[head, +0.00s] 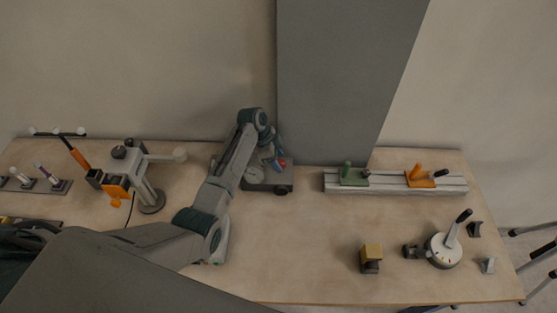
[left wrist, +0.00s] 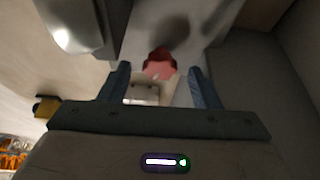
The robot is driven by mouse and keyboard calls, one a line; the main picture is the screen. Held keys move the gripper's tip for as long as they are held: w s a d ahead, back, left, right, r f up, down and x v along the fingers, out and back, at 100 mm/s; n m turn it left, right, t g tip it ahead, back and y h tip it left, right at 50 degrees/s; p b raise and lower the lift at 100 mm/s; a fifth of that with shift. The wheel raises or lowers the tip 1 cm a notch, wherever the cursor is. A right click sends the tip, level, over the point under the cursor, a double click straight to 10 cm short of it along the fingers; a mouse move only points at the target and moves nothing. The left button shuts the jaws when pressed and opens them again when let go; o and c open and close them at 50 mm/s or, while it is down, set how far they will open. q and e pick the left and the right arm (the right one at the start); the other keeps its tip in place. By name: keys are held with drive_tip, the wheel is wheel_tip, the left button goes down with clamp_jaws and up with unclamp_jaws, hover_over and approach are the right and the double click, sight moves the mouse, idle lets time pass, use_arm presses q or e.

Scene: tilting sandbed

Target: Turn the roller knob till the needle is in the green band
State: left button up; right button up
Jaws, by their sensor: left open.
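My left arm reaches in from the left to the back middle of the table, and its gripper (head: 270,154) points down over a small device with a dark base (head: 268,188). A pale round face (head: 254,174) shows on the device, partly behind my arm; I cannot make out a needle or green band. A small red part (head: 282,162) is just by the gripper, perhaps the roller knob. In the left wrist view my gripper (left wrist: 159,75) is open, with the red knob-like part (left wrist: 160,64) between and just beyond the fingertips. Contact cannot be told. My right gripper is out of view.
A pale rail (head: 395,191) with a green clamp (head: 354,176) and an orange clamp (head: 420,177) lies to the right. A round dial with a lever (head: 444,250) and a yellow-topped block (head: 371,256) stand front right. A stand (head: 150,190) is at left. The middle front is clear.

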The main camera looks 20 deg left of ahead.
sight(267, 168)
use_arm(q)
drive_tip(key=b+v, duration=0.3)
drive_tip(key=v, duration=0.7)
drive_tip(key=shift+d+f, duration=0.1)
drive_tip(key=shift+d, duration=0.05)
